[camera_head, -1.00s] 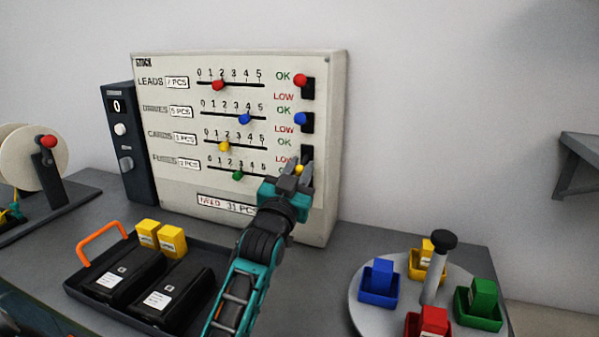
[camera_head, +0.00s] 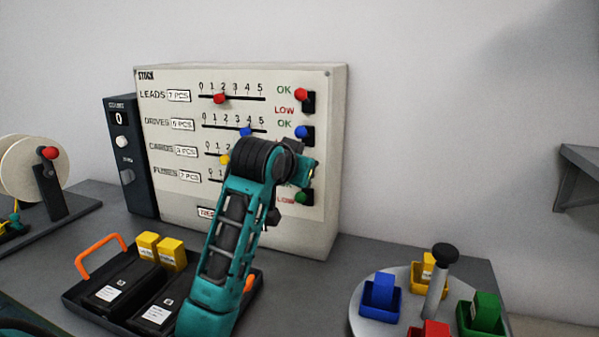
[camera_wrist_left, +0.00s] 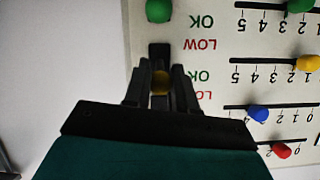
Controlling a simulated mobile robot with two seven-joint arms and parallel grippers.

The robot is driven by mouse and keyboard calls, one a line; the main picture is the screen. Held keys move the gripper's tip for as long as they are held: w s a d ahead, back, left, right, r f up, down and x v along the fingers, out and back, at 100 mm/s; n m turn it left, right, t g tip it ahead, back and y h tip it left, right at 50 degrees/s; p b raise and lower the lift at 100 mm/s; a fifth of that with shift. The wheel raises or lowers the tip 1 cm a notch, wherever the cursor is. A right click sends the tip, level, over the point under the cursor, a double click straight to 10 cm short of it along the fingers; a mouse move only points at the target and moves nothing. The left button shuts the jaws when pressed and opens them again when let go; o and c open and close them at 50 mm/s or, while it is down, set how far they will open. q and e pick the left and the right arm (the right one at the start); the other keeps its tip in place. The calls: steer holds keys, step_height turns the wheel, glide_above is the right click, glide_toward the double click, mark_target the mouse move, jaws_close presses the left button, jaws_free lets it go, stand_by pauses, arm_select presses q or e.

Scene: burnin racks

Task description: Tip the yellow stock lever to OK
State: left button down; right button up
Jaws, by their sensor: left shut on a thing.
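The stock panel (camera_head: 325,120) stands upright at the back of the bench. The yellow stock lever (camera_wrist_left: 161,84) shows in the left wrist view, where the panel appears upside down. Its knob sits between the fingers of my left gripper (camera_wrist_left: 160,72), which are shut on it. The knob is level with a green OK label (camera_wrist_left: 201,76), and the dark slot shows bare toward LOW (camera_wrist_left: 200,44). In the head view my left gripper (camera_head: 303,170) is at the panel's right side, and my arm hides the yellow lever. My right gripper is not in view.
The red lever (camera_head: 301,94) and blue lever (camera_head: 301,132) are above; the green lever (camera_head: 301,198) is below. A black tray (camera_head: 75,297) with yellow boxes is at front left. A round carousel (camera_head: 361,318) with coloured bins is at right.

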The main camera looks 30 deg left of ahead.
arm_select(q)
steer(key=shift+w+r+g, duration=0.1)
steer(key=shift+r+g, duration=0.15)
steer(key=shift+g, duration=0.15)
steer(key=c, duration=1)
jaws_free()
steer(key=shift+f, duration=0.1)
steer(key=v, duration=1.3)
steer(key=shift+a, duration=0.15)
